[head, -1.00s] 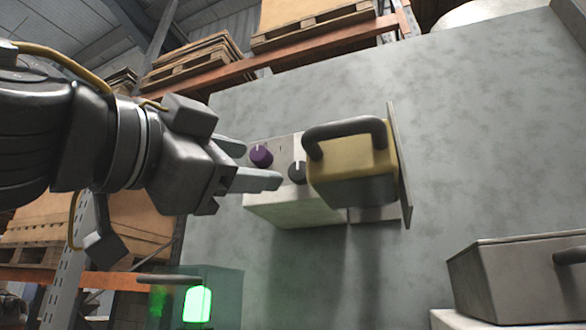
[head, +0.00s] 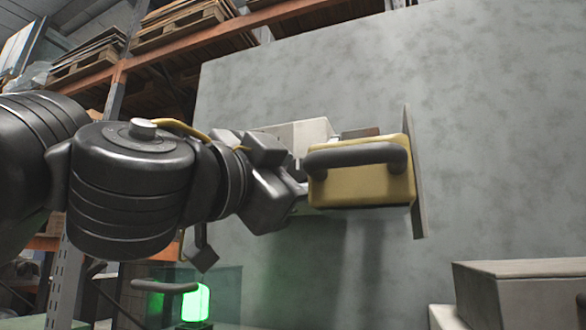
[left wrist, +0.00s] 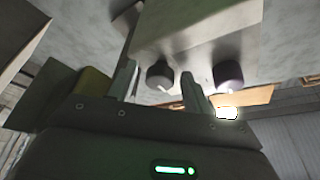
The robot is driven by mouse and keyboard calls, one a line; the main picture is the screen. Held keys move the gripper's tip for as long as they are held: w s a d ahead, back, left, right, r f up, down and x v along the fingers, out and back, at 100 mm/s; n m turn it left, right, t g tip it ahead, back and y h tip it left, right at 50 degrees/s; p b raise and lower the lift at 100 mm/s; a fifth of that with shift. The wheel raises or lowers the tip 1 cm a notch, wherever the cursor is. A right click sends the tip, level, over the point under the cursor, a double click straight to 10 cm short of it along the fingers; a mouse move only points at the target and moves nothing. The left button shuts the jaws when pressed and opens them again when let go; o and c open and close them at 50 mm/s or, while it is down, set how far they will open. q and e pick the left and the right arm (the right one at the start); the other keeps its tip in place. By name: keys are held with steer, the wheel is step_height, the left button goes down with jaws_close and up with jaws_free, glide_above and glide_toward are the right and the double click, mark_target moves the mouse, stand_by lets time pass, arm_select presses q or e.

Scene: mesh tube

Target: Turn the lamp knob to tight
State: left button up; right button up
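In the left wrist view a black knob (left wrist: 160,74) with a pale mark and a purple knob (left wrist: 228,76) with a pale mark sit on the white box (left wrist: 195,28). My left gripper (left wrist: 160,88) has its two fingers apart, on either side of the black knob, with the purple knob outside the right finger. I cannot tell whether the fingers touch the black knob. In the head view my left gripper (head: 297,188) is at the white box (head: 300,132), and its body hides both knobs. A green lamp (head: 195,303) is lit below. My right gripper is not in view.
A yellow box with a dark handle (head: 358,187) stands out right beside my left fingers, in front of a plate on the grey wall (head: 490,130). A grey box (head: 520,293) is at lower right. Shelves with pallets (head: 180,25) are behind at left.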

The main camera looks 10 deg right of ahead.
arm_select(q)
steer(key=c, duration=0.9)
steer(key=shift+o, duration=0.2)
steer(key=shift+m+g+b, duration=0.5)
steer(key=shift+m+b, duration=0.1)
steer(key=shift+m, duration=0.3)
steer(key=shift+a+m+g+b, duration=0.1)
steer(key=shift+m+g+b, duration=0.2)
steer(key=shift+m, duration=0.5)
steer(key=shift+r+m+g, duration=0.15)
steer(key=shift+m+g, duration=0.25)
steer(key=shift+m, duration=0.7)
steer(key=shift+m+g+y, duration=0.3)
steer(key=shift+m+y, duration=0.1)
steer(key=shift+m, duration=0.6)
steer(key=o, duration=1)
